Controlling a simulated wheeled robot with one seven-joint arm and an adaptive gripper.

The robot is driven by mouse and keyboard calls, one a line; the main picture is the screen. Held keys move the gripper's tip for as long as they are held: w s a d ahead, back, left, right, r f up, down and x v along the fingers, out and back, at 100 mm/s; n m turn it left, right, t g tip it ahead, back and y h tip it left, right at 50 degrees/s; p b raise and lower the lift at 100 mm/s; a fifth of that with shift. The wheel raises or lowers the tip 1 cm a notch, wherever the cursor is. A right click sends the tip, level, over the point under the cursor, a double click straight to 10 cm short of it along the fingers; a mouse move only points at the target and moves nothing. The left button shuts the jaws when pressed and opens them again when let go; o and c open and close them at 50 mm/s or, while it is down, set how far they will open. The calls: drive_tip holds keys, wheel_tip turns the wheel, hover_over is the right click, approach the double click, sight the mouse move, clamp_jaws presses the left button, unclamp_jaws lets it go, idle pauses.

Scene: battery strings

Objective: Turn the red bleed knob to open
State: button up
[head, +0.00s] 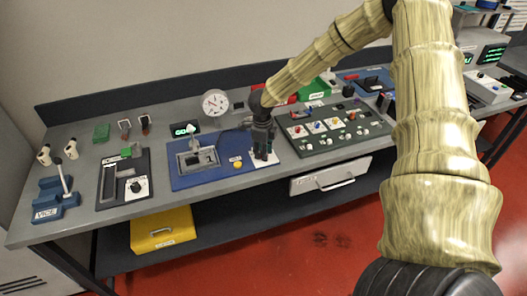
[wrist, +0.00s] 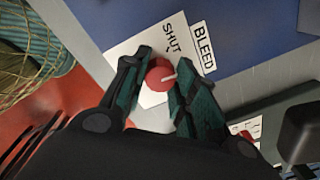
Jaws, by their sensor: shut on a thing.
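The red bleed knob (wrist: 159,75) is round with a pale pointer line across its face. It sits on a white plate (wrist: 127,46) printed "SHUT", beside a "BLEED" label (wrist: 203,46). The pointer line runs toward the right and slightly up in the wrist view. My gripper (wrist: 160,82) has its two dark green fingers on either side of the knob, shut on it. In the head view my gripper (head: 264,150) points down over the white plate (head: 265,160) and hides the knob.
A blue panel (head: 185,181) with a yellow button (head: 238,165) lies left of my gripper. A dark green panel (head: 330,145) with several knobs is close on the right. A round gauge (head: 215,103) stands behind. The bench's front edge is just in front.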

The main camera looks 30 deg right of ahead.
drive_tip(key=m, duration=0.4)
drive_tip(key=shift+w, duration=0.2)
drive_tip(key=shift+r+m+b, duration=0.1)
drive_tip(key=shift+m+b, duration=0.2)
drive_tip(key=shift+m, duration=1.4)
drive_tip(key=shift+w, duration=0.1)
drive_tip(key=o, duration=0.9)
drive_tip(key=shift+c, duration=0.2)
drive_tip(key=shift+o, duration=1)
wheel_tip(320, 180, up, 12)
drive_tip(key=shift+a, duration=0.3)
